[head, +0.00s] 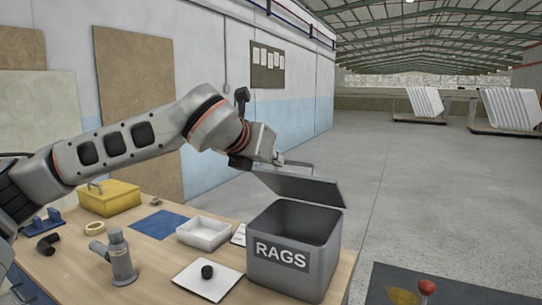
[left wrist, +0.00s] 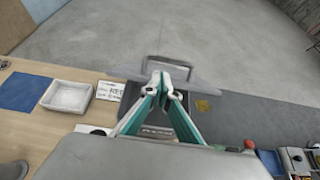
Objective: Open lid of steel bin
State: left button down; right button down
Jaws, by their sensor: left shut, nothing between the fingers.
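The grey steel bin (head: 289,262), labelled RAGS, stands on the right end of the wooden bench. Its lid (head: 300,187) is raised and tilted above the opening, so the dark inside shows. A bar handle (head: 300,163) stands on the lid. My left gripper (head: 279,160) is at the lid's upper side, close to the handle. In the left wrist view its fingers (left wrist: 161,80) meet at the tips, with the lid (left wrist: 203,75) and handle (left wrist: 168,62) just beyond them. Whether the fingertips touch the lid is unclear. My right gripper is out of view.
On the bench, a white tray (head: 204,233), a blue sheet (head: 160,224), a white board with a black knob (head: 208,279), a grey metal fitting (head: 121,258) and a yellow box (head: 109,198) lie left of the bin. Open floor (head: 410,190) lies to the right.

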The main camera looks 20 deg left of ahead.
aim_at(282, 174)
pick_arm(q)
jog(key=x, duration=0.4)
jog(key=shift+w+d+f, duration=0.15)
jog(key=shift+w+f, duration=0.15)
jog(key=shift+w, duration=0.2)
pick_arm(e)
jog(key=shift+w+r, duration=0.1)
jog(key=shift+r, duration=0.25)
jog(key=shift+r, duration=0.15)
pick_arm(q)
jog(key=shift+w+r+p, duration=0.1)
jog(key=shift+r+p, duration=0.05)
jog(key=shift+p, duration=0.15)
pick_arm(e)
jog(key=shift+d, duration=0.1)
